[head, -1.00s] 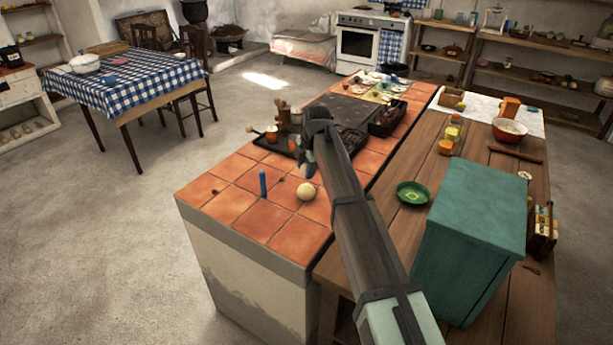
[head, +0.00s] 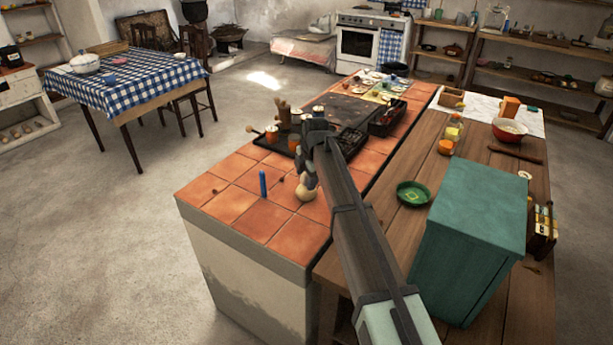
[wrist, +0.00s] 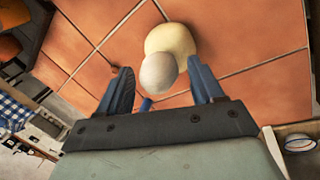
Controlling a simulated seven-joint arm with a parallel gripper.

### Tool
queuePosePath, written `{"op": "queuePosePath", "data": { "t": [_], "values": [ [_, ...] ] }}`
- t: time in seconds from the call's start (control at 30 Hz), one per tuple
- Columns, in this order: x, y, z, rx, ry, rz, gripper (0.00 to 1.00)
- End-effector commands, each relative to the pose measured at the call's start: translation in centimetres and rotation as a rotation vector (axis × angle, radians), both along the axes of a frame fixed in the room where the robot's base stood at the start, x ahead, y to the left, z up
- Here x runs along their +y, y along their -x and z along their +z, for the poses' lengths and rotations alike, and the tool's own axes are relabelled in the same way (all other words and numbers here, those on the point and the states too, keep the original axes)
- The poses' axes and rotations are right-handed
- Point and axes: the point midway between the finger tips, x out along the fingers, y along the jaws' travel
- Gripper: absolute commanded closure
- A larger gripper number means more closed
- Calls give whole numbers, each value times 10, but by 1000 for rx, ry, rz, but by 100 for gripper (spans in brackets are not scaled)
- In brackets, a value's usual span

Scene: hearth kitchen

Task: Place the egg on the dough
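The dough (head: 306,194) is a pale cream ball on the orange tiled counter. In the wrist view the dough (wrist: 176,36) shows behind the egg. The egg (wrist: 158,74) is whitish grey and overlaps the near edge of the dough in that view. It lies between my two fingers, with a narrow gap visible on each side. My gripper (wrist: 160,78) looks open around it. In the head view my gripper (head: 310,176) is low, right at the dough, and largely hides the egg. I cannot tell whether the egg bears on the dough.
Behind are a dark tray with jars and a black basket (head: 388,119). A green plate (head: 413,194) and a teal box (head: 475,225) are on the wooden table. The tiles at front left are mostly clear.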

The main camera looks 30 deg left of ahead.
Motion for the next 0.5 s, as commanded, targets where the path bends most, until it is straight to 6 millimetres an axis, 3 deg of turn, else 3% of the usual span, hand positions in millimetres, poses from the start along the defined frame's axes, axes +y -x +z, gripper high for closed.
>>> {"op": "queuePosePath", "data": {
  "t": [0.3, 0.5],
  "values": [
    [0, 0, 3, 0, 0, 0, 33],
    [-5, 3, 25, -2, -1, 0, 33]
  ]
}}
